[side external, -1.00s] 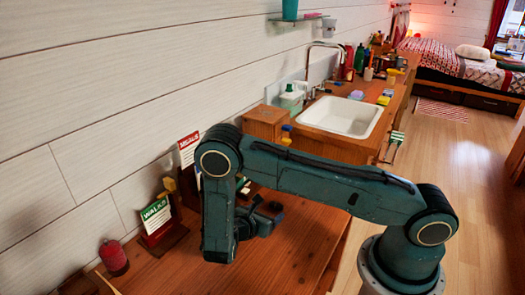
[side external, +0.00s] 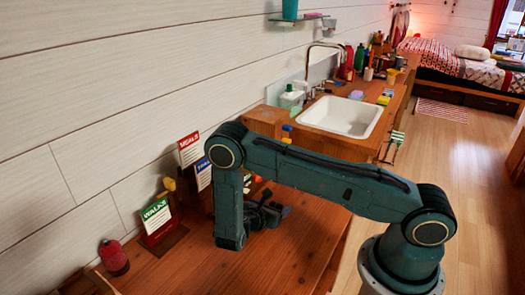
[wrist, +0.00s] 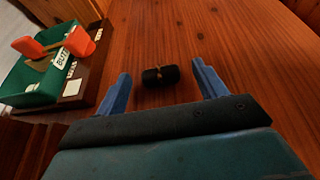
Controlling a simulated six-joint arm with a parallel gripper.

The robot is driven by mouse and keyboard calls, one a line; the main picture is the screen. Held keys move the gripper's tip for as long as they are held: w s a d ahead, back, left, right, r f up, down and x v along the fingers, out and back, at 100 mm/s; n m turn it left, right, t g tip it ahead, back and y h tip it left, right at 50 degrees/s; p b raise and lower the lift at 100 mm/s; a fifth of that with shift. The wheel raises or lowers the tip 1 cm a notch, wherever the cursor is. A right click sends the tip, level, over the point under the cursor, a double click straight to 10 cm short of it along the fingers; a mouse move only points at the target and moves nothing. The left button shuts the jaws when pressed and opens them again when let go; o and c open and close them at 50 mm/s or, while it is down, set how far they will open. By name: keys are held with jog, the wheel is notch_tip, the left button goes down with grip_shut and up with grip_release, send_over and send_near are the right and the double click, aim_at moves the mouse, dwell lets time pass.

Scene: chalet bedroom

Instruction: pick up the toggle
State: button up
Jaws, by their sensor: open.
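The toggle (wrist: 160,76) looks like a short black cylinder with a tan band round its middle. It lies on the brown wooden top (wrist: 215,30) in the wrist view. My gripper (wrist: 161,81) is open, with one blue finger to the left of the toggle and one to the right, with a gap on each side. Whether the fingers are level with it I cannot tell. In the side view my gripper (side external: 279,211) is low over the wooden top, and I cannot make out the toggle there.
A green box (wrist: 50,80) lettered "BUTT" stands at left in the wrist view, with orange-red pieces (wrist: 79,42) on it. Signs (side external: 156,216) and a red bottle (side external: 113,257) stand along the wall. A white sink (side external: 342,116) lies farther back. Bare wood surrounds the toggle.

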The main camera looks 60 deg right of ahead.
dwell(0.4)
jog(key=c, duration=1.1)
jog(key=shift+o, duration=0.2)
notch_tip(320, 180, up, 20)
dwell(0.4)
jog(key=shift+w, duration=0.1)
dwell(0.5)
jog(key=w+a+r+n+t+y, duration=0.2)
jog(key=w+a+n+t+y, duration=0.2)
jog(key=a+n+t, duration=0.2)
jog(key=w+a+r+n+t+y, duration=0.3)
jog(key=w+a+n+t+y, duration=0.1)
jog(key=a+n+t+y, duration=0.1)
jog(key=a+n+t, duration=0.1)
jog(key=a+n, duration=0.1)
jog(key=n, duration=0.1)
jog(key=shift+w+a+r, duration=0.15)
jog(key=shift+a, duration=0.1)
